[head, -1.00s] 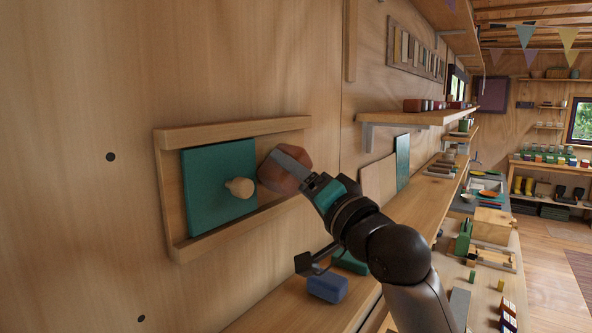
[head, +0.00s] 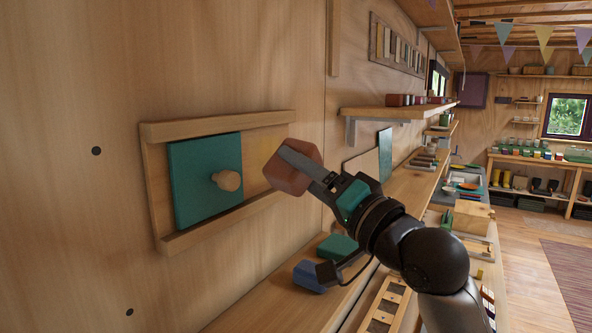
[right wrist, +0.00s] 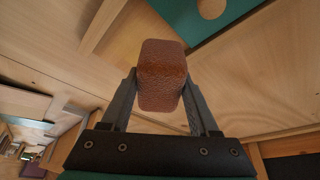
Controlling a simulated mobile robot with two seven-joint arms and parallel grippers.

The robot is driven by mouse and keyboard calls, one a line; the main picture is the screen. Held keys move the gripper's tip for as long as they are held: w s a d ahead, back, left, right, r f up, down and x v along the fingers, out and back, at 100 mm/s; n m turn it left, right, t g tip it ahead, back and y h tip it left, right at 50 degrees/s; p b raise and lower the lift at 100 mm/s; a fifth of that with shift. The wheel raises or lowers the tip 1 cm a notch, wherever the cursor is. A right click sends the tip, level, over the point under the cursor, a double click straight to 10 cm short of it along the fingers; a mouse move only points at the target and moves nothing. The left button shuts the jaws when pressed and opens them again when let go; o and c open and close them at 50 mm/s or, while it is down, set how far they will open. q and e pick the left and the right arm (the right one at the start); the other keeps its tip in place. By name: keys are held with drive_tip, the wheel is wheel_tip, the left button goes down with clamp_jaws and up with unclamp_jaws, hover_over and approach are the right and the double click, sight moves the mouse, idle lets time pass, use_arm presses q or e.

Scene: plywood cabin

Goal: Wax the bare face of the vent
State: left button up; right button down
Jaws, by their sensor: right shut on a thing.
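The vent (head: 218,123) is a wooden frame with two slanting rails on the plywood wall in the head view. A teal panel (head: 192,190) with a round wooden knob (head: 228,180) covers its left part. The bare face (head: 256,185) shows to the right of the panel, with a faint yellowish patch near the block. My right gripper (head: 308,168) is shut on a reddish-brown block (head: 283,178), which also shows between the fingers in the right wrist view (right wrist: 161,75). The block is over the vent's right end; I cannot tell if it touches. My left gripper is out of view.
Below, a blue block (head: 309,276) and a green block (head: 337,246) lie on the bench (head: 265,300) near my right arm. A wall shelf (head: 400,112) holding several small blocks is to the right.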

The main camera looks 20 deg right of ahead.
drive_tip(key=shift+d, duration=0.2)
drive_tip(key=shift+s+d, duration=0.8)
drive_tip(key=shift+s, duration=0.3)
drive_tip(key=shift+n+g+y, duration=0.8)
drive_tip(key=shift+g, duration=0.1)
drive_tip(key=shift+w+a+f, duration=0.2)
drive_tip(key=shift+w+a, duration=0.55)
drive_tip(key=shift+w, duration=0.15)
drive_tip(key=shift+w+a+f, duration=0.2)
drive_tip(key=shift+w+a, duration=0.6)
drive_tip(key=shift+w, duration=0.15)
drive_tip(key=shift+w+a+f, duration=0.2)
drive_tip(key=shift+w+a, duration=0.55)
drive_tip(key=shift+w, duration=0.15)
drive_tip(key=shift+w+a, duration=0.2)
drive_tip(key=shift+w, duration=0.1)
drive_tip(key=shift+d, duration=0.1)
